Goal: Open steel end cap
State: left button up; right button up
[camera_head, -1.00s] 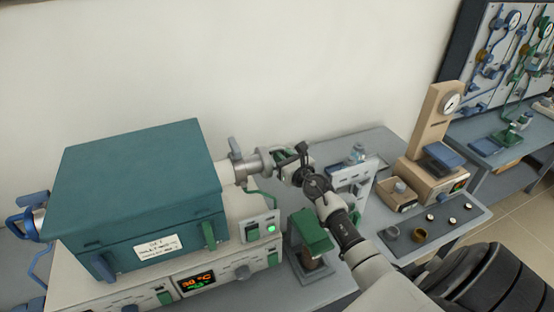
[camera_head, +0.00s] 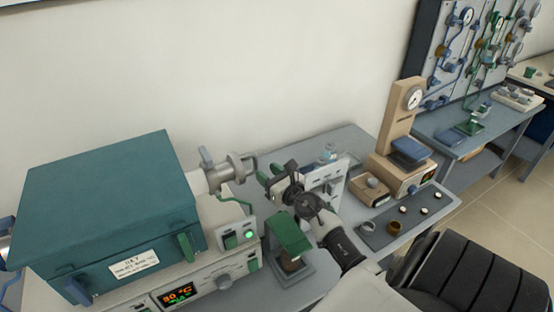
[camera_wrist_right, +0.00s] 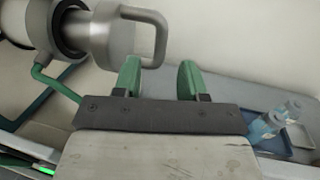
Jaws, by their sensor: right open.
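The steel end cap (camera_head: 238,166) sits at the right end of the tube that comes out of the teal furnace (camera_head: 110,205). In the right wrist view the grey cap (camera_wrist_right: 112,40) is at upper left, with a D-shaped handle (camera_wrist_right: 158,40) on its right side. My right gripper (camera_head: 268,174) is just right of the cap, apart from it. My left gripper is not in view.
A green-topped stand (camera_head: 290,232) is below my right wrist. A beige gauge press (camera_head: 400,150) and a dark tray (camera_head: 400,222) with small parts stand to the right. Clear bottles (camera_wrist_right: 275,120) show at right in the wrist view. A green hose (camera_wrist_right: 55,82) hangs beside the cap.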

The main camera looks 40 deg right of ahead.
jog(key=shift+s+a, duration=0.1)
jog(key=shift+s, duration=1.95)
